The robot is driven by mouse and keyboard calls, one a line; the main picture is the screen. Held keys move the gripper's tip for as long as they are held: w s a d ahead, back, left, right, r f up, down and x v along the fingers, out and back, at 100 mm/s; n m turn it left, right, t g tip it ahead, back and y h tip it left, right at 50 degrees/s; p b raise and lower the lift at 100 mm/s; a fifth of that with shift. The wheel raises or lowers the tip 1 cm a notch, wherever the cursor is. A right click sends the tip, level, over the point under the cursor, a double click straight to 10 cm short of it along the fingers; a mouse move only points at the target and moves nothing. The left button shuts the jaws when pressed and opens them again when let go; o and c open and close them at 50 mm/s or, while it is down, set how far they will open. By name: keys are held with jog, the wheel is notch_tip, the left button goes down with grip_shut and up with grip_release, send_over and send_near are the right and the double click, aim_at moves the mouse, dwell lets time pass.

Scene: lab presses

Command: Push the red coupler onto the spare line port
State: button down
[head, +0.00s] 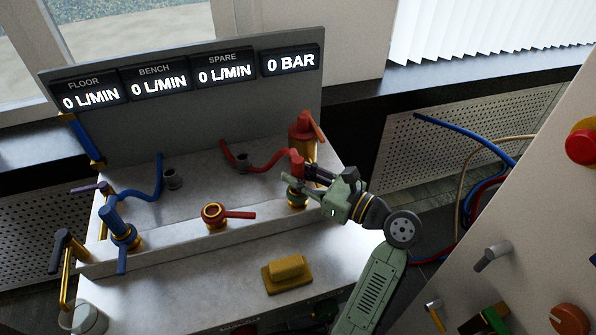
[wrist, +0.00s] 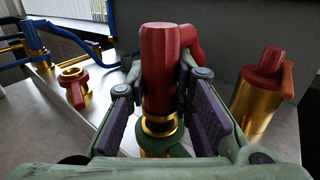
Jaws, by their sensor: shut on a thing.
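The red coupler (head: 297,161) stands upright at the right end of the raised rail, with a red hose running left from it. In the wrist view the red coupler (wrist: 158,65) is between the two finger pads of my gripper (wrist: 160,95), which is shut on it. My gripper (head: 303,182) reaches in from the right. A port with a gold and green collar (wrist: 160,140) is directly below the coupler, in line with it. I cannot tell whether the coupler is fully seated. The SPARE display (head: 224,72) reads 0 L/MIN.
A red-handled fitting (head: 217,214) is mid-rail, and a blue coupler (head: 115,222) is at left. A red-topped gold fitting (head: 303,130) stands close behind my gripper. A yellow block (head: 287,273) lies on the bench in front. A panel (head: 520,190) rises at right.

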jog(key=shift+f, duration=0.8)
jog(key=c, duration=1.3)
grip_release()
jog(key=shift+d, duration=0.1)
jog(key=v, duration=0.7)
jog(key=shift+s+d, duration=0.15)
